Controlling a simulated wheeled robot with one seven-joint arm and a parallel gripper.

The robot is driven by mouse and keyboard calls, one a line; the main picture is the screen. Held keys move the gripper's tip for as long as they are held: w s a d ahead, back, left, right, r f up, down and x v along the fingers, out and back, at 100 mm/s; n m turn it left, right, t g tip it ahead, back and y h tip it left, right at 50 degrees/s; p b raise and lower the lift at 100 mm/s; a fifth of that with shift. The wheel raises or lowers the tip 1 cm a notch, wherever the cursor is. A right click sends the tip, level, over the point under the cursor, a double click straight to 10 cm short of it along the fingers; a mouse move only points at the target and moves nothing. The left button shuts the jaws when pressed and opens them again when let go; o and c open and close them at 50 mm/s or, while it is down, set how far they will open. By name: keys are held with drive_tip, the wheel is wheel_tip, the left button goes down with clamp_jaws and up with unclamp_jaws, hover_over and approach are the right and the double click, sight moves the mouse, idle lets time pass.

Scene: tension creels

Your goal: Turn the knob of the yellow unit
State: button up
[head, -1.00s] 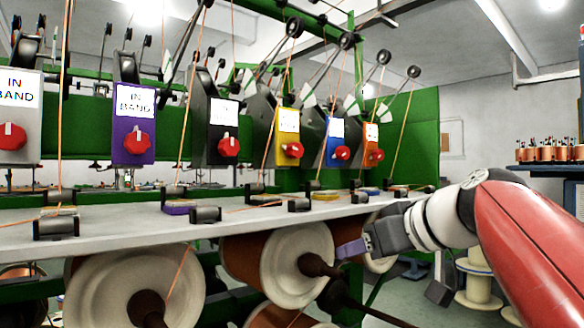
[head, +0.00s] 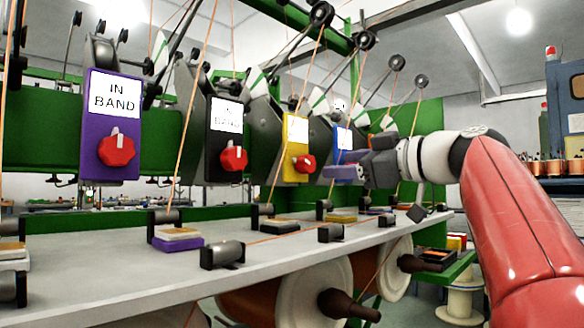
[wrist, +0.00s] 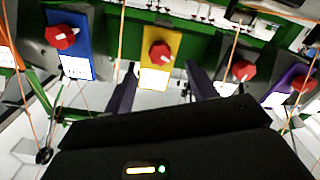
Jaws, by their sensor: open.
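The yellow unit (head: 291,135) has a white label and a red knob (head: 305,163) with a pale pointer, in the head view. It stands between the black unit on its left and the blue unit on its right. My gripper (head: 335,173) is at knob height, to the right of the red knob and in front of the blue unit, apart from the yellow one. In the wrist view, the yellow unit (wrist: 151,75) and its red knob (wrist: 160,55) show ahead, between my two dark open fingers. The fingers hold nothing.
The purple unit (head: 112,140), black unit (head: 226,125) and blue unit (head: 342,140) stand in the row, with red knobs. Orange threads (head: 190,105) run down in front of them. The grey shelf (head: 130,275) below carries rollers and small blocks. Spools (head: 310,290) hang underneath.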

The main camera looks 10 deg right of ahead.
sight(311, 165)
drive_tip(key=p+x, duration=0.2)
drive_tip(key=x, duration=0.6)
drive_tip(key=shift+r, duration=0.1)
drive_tip(key=c, duration=1)
